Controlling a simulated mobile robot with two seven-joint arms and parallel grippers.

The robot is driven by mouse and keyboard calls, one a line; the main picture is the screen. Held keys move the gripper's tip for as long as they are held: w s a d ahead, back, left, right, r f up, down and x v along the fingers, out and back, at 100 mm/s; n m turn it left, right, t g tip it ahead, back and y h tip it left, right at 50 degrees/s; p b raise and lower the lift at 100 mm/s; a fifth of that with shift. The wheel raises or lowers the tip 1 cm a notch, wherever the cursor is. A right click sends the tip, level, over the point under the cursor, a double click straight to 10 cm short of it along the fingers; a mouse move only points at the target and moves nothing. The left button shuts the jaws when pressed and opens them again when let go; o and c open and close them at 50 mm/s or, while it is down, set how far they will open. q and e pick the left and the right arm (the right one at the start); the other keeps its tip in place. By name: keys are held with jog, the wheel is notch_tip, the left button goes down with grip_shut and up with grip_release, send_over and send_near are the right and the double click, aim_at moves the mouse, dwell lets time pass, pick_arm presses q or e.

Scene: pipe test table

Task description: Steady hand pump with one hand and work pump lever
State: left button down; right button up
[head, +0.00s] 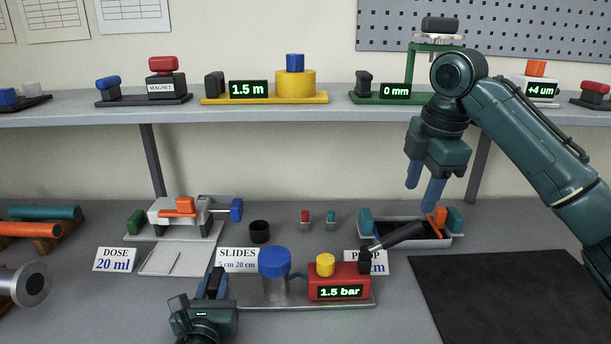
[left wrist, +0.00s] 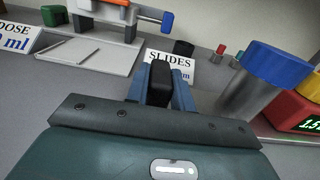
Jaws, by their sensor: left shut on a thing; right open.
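The grip's lower part is hidden.
A grey tray with teal blocks (head: 455,222) stands behind the lever. A slide device (head: 180,212) and DOSE card (head: 116,260) are at the left. A black mat (head: 500,300) lies clear at the right. A shelf (head: 250,110) with instruments runs across behind.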

pick_arm(q)
jog(key=c, duration=1.1)
grip_release()
